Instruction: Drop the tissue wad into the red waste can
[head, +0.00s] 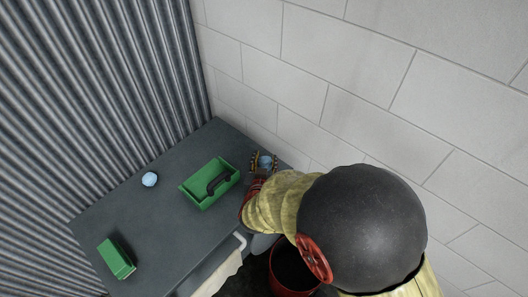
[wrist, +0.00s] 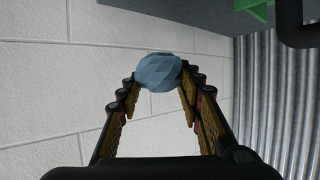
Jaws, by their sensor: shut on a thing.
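My gripper (head: 264,162) is at the far right corner of the dark grey table, beside the wall. In the wrist view its two fingers (wrist: 160,90) are closed on a light blue crumpled wad (wrist: 158,71), which I take for the tissue wad; it also shows between the fingers in the head view (head: 265,160). A red waste can (head: 290,292) stands at the bottom of the head view, below the table's right side. Its inside looks dark, and my arm partly covers it.
A white block wall (head: 360,60) and a corrugated metal wall (head: 90,90) close in behind. A pale cloth (head: 222,272) hangs at the table's front edge.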

